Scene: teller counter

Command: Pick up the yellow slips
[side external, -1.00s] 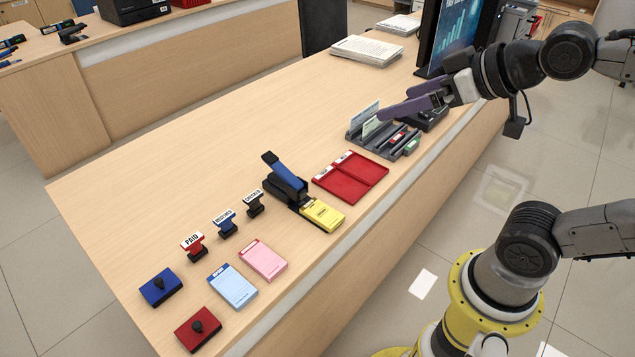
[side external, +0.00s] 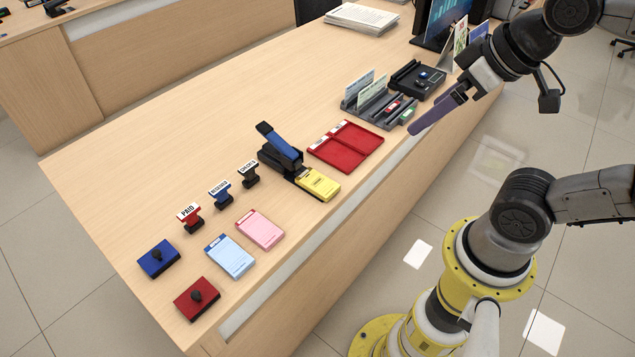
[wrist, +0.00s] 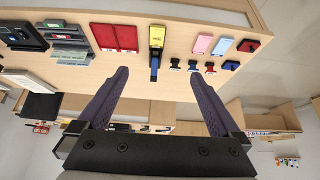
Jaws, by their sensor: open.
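The yellow slips (side external: 318,184) form a small pad on the counter. The pad lies at the front end of a black and blue stapler-like device (side external: 282,153), touching or partly under it; I cannot tell which. In the wrist view the yellow slips (wrist: 157,36) are near the top, between my finger directions but well beyond the tips. My gripper (side external: 415,132) is open and empty, off the counter's front edge to the right of the slips. In the wrist view both purple fingers of my gripper (wrist: 157,75) are spread wide.
A red two-part tray (side external: 345,147) lies right of the slips, then a grey organizer (side external: 378,108). Pink (side external: 260,229) and blue (side external: 230,256) pads, stamps (side external: 190,217) and ink pads (side external: 196,298) lie left.

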